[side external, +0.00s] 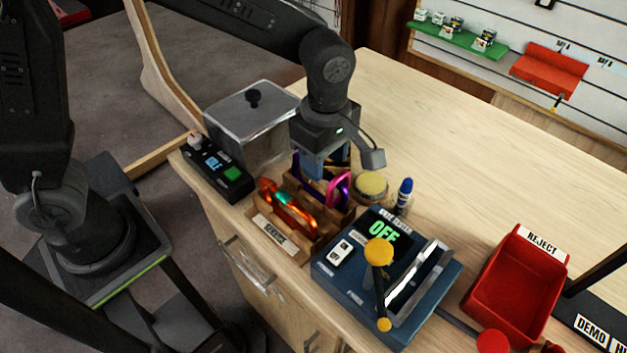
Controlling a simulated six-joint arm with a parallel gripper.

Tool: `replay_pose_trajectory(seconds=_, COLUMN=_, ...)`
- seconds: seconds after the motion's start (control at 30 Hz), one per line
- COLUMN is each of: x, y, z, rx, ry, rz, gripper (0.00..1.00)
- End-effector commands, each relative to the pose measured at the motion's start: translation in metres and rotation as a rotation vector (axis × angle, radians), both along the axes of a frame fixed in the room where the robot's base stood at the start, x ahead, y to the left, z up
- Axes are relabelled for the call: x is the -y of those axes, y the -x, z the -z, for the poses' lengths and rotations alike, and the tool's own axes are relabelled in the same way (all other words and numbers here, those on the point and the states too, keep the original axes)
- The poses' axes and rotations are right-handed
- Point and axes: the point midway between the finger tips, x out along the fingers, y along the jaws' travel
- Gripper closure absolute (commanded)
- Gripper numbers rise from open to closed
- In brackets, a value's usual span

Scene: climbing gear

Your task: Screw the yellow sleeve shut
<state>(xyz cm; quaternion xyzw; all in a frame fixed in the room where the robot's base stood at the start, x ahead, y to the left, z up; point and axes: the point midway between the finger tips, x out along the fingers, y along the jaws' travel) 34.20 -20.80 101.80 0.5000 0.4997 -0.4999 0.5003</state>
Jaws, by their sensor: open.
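Several carabiners stand in a wooden rack (268,240) marked SERVICE: an orange-red one (297,218) with a teal part, a pink one (340,188) and a dark purple one partly hidden behind. I cannot make out a yellow sleeve on any of them. My gripper (322,170) points down over the back of the rack, close to the pink and purple carabiners. It is open; its fingertips are hard to see, and whether it touches anything cannot be told.
A clear lidded box (250,125) and a black control box (215,170) are left of the rack. A blue gate tester (340,275) reading OFF, a round yellow-topped tin (371,186), a blue-capped bottle (404,193) and a red REJECT bin (515,290) are right. The back bench is clear.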

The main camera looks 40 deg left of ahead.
Motion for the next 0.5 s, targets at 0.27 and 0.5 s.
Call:
replay_pose_trajectory(seconds=0.27, x=-0.0002, y=-0.0054, z=0.0003, rx=-0.001, ry=0.000, rz=0.000, gripper=0.53)
replay_pose_trajectory(seconds=0.5, x=-0.0002, y=-0.0094, z=0.0004, rx=-0.001, ry=-0.001, rz=0.000, gripper=0.53)
